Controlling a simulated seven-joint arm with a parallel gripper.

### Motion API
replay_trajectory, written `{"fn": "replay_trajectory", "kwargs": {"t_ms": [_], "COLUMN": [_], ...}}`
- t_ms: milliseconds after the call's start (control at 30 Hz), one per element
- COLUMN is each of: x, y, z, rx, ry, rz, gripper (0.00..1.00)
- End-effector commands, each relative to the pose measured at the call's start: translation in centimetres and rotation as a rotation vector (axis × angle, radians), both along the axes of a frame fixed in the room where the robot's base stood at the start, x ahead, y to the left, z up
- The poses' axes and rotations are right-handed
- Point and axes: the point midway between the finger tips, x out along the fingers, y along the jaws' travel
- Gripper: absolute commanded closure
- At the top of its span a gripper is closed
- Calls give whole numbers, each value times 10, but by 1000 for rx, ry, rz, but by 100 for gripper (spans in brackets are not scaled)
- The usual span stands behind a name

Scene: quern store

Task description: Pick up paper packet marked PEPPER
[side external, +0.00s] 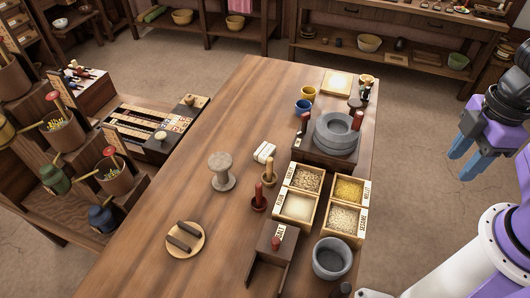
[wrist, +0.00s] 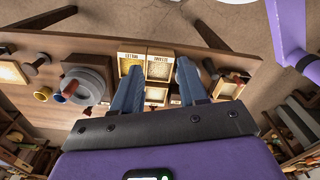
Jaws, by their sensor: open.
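A small white paper packet (side external: 264,152) lies on the wooden table (side external: 190,135) in the side external view, behind the wooden pestle and left of the grey quern. Its marking is too small to read. I cannot make out the packet in the wrist view. My gripper (side external: 458,165) hangs in the air beyond the table's right edge, well apart from the packet. Its blue fingers also show in the wrist view (wrist: 158,68), spread and empty, with the labelled grain boxes seen between and beyond them.
The grey stone quern (side external: 337,132) and the grain boxes (side external: 347,190) stand along the right side. The table's left half is largely clear.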

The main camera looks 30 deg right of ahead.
Motion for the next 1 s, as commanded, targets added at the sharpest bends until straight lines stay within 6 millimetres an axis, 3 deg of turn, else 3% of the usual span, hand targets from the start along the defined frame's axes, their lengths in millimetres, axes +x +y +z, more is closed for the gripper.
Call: {"fn": "replay_trajectory", "kwargs": {"t_ms": [433, 467, 567, 867, 1000], "x": [0, 0, 0, 1, 15], "y": [0, 0, 0, 1, 14], "z": [0, 0, 0, 0, 3], "rx": [0, 0, 0, 0, -1], "ry": [0, 0, 0, 0, 2], "rz": [0, 0, 0, -4, -70], "gripper": [57, 51, 19, 19, 19]}}
